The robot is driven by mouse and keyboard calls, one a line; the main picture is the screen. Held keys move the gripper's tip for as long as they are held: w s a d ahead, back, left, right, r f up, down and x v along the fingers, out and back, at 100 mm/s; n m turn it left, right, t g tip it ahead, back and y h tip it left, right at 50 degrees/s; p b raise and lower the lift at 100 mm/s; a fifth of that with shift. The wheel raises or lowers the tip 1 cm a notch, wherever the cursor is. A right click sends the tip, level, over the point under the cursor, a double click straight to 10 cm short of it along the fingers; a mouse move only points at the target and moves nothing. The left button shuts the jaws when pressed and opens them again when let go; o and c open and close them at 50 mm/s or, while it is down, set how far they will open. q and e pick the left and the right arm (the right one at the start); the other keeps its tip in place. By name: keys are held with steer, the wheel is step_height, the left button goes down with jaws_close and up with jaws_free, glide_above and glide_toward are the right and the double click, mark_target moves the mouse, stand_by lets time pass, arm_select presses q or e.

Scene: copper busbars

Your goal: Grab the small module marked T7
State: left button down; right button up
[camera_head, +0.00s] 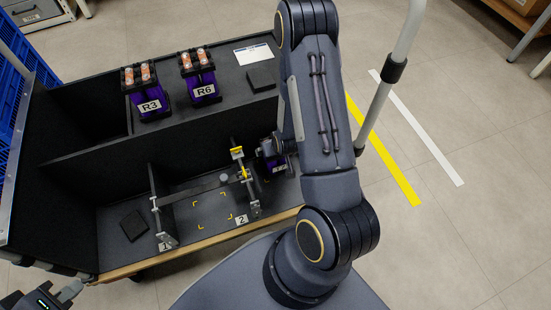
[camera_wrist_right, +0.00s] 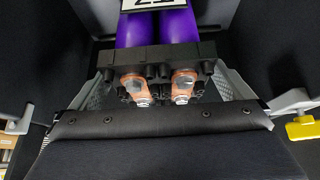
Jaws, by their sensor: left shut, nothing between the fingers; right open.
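A purple module (camera_head: 266,160) with a black top and a pale label stands at the right of the cart's lower bay, partly hidden by my right arm. In the right wrist view a purple module (camera_wrist_right: 157,28) shows a black terminal block and two copper contacts; its label is cut off at the top edge, so I cannot read T7 in full. My right gripper (camera_wrist_right: 165,85) is open, its grey fingers on either side of the terminal block; I cannot tell whether they touch it. My left gripper (camera_head: 70,292) is shut and empty at the lower left, outside the cart.
Modules R3 (camera_head: 151,101) and R6 (camera_head: 203,87) stand in the upper bay, beside a white card (camera_head: 253,54) and a dark pad (camera_head: 262,78). Metal brackets marked 1 (camera_head: 165,238) and 2 (camera_head: 253,205) with a crossbar stand in the lower bay. Dark dividers separate the bays.

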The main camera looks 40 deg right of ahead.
steer(key=x, duration=0.2)
steer(key=shift+w+f+b, duration=0.1)
steer(key=shift+f+b, duration=0.15)
steer(key=shift+b, duration=0.05)
steer(key=c, duration=1.8)
steer(key=shift+w+r, duration=0.1)
steer(key=shift+c, duration=1.1)
steer(key=shift+r, duration=0.15)
